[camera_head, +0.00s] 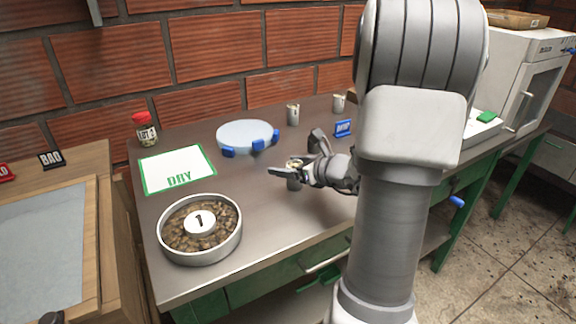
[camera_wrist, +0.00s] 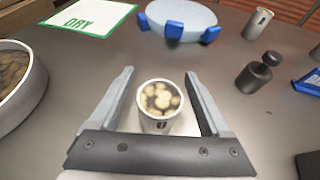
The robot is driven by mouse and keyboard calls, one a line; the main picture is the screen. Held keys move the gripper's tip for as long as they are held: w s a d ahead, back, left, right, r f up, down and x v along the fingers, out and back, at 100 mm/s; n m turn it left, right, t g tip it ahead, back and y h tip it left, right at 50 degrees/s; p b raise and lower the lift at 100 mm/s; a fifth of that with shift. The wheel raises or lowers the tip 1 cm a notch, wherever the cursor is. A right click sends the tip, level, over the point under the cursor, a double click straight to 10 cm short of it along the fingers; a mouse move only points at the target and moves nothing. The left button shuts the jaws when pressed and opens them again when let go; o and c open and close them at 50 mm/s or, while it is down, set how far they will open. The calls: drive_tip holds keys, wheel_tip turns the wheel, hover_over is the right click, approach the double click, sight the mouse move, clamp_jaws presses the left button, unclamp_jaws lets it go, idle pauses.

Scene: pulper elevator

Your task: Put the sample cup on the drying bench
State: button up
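The sample cup (camera_head: 294,182) is a small pale metal cup with beans in it, standing upright on the grey metal bench. In the wrist view the cup (camera_wrist: 160,103) sits between my two fingers, with a small gap on each side. My gripper (camera_wrist: 160,85) is open around it; in the head view my gripper (camera_head: 296,160) is low over the bench and partly hides the cup. A white mat with a green border marked DRY (camera_head: 178,165) lies bare on the bench to the left; part of it shows in the wrist view (camera_wrist: 92,14).
A round tin of beans marked 1 (camera_head: 170,243) stands front left. A pale round dish with blue blocks (camera_head: 245,133) is behind. A dark weight (camera_wrist: 258,75) stands right of the cup. Other cups (camera_head: 293,115), a blue sign (camera_head: 343,128) and a red-lidded jar (camera_head: 144,130) stand farther back.

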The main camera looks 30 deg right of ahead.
drive_tip(key=shift+r, duration=0.1)
drive_tip(key=shift+r+p, duration=0.2)
drive_tip(key=shift+p, duration=0.1)
drive_tip(key=p+v, duration=0.2)
drive_tip(key=v, duration=1)
drive_tip(key=shift+f+p, duration=0.2)
drive_tip(key=shift+p, duration=0.15)
drive_tip(key=shift+a, duration=0.1)
